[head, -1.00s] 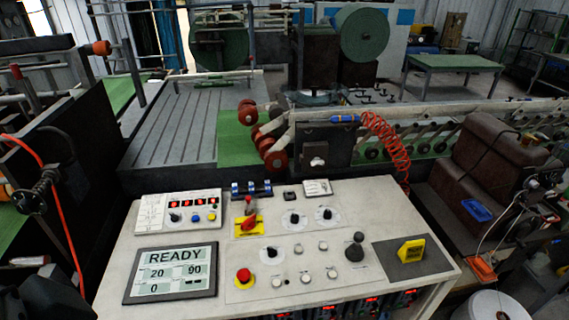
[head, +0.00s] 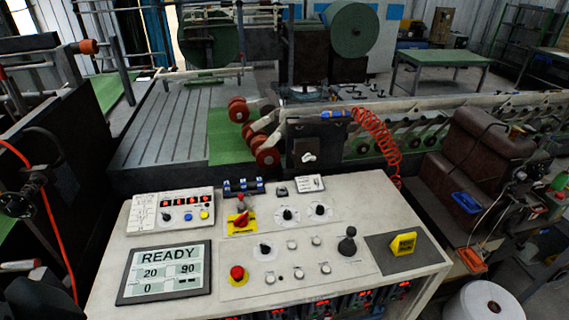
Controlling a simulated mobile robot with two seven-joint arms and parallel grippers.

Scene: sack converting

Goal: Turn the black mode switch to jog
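The control console (head: 373,204) stands in front of me with several black rotary knobs on its light top. One black knob (head: 265,248) sits on a white dial at the lower middle of the panel. Two more black knobs, a left one (head: 288,214) and a right one (head: 320,209), sit on round dials above it. Their labels are too small to read, so I cannot tell which is the mode switch or where its pointer stands.
A display (head: 166,271) reads READY. A red emergency button (head: 237,273), a red-and-yellow switch (head: 240,221), a black joystick (head: 347,243) and a yellow block (head: 403,243) are on the console. A coiled red hose (head: 377,138) hangs behind it.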

